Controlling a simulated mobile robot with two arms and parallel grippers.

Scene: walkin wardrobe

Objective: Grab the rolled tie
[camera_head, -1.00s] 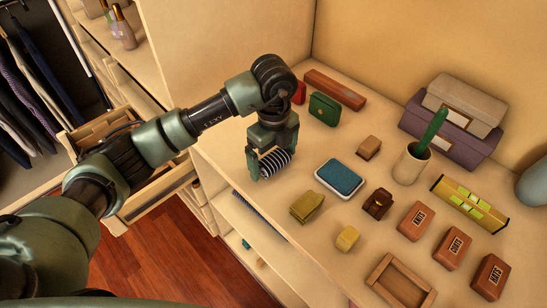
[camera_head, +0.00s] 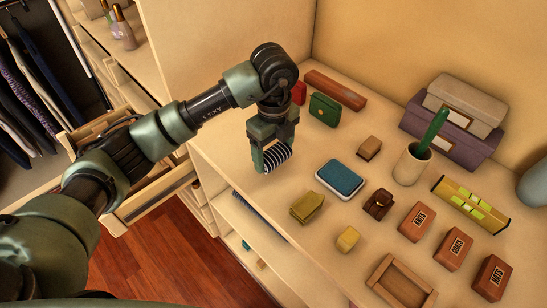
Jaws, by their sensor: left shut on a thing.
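The rolled tie (camera_head: 277,155), dark with pale stripes, is between the fingers of my left gripper (camera_head: 270,155). The gripper points down and is shut on it above the left end of the wooden shelf top (camera_head: 315,215). The fingers hide part of the roll. I cannot tell for sure whether the tie is clear of the surface. My right gripper is not in view.
A blue-topped brush or pad (camera_head: 340,178) lies just right of the tie. A green case (camera_head: 324,109), a small wooden block (camera_head: 369,148), an olive pouch (camera_head: 307,207) and a cactus pot (camera_head: 412,164) stand around. An open drawer (camera_head: 150,200) is at left.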

